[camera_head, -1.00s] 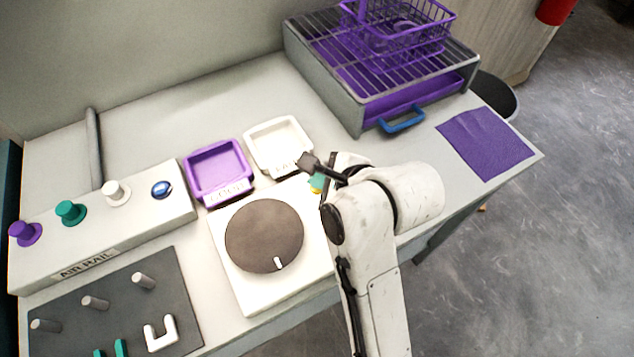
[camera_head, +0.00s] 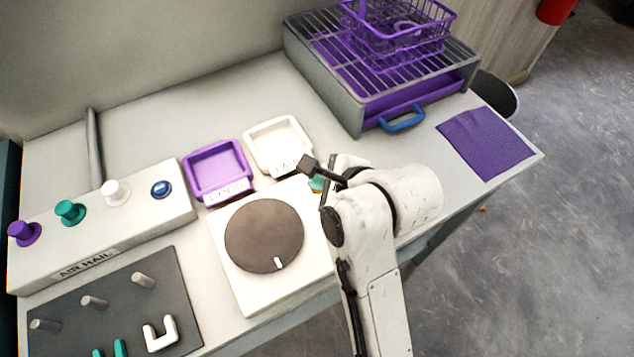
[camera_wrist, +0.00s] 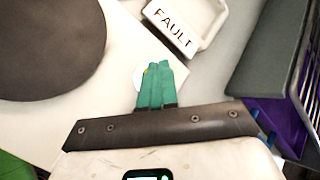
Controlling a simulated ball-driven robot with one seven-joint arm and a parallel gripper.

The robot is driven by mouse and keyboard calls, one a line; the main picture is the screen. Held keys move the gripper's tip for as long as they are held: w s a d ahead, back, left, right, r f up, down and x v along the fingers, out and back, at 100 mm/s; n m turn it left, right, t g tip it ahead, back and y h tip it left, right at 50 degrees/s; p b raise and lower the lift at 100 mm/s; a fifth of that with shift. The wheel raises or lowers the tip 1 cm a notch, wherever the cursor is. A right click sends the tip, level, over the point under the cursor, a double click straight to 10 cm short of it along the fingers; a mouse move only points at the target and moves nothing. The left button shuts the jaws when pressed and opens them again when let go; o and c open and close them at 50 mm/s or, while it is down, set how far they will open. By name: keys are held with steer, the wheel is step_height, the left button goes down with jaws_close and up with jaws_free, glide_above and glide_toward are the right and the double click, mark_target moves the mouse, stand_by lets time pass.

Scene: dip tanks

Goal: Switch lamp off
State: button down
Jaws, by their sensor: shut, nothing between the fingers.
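My gripper (camera_wrist: 159,70) is shut, with its teal fingers together and nothing between them. In the wrist view the fingertips are over the corner of the white turntable base (camera_wrist: 125,50). In the head view the gripper (camera_head: 317,184) is mostly hidden by my wrist. No lamp is clearly recognisable.
The dark turntable disc (camera_head: 264,236) is left of my gripper. A white tray marked FAULT (camera_head: 279,146) and a purple tray (camera_head: 218,170) stand behind. The air rail box (camera_head: 100,232) with coloured knobs is at left, a grey rack (camera_head: 340,85) at back right.

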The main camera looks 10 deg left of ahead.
stand_by(0.5)
steer(key=shift+r+p, duration=0.35)
steer(key=shift+p, duration=0.3)
steer(key=shift+r, duration=0.1)
step_height(320, 180, up, 6)
steer(key=p, duration=0.6)
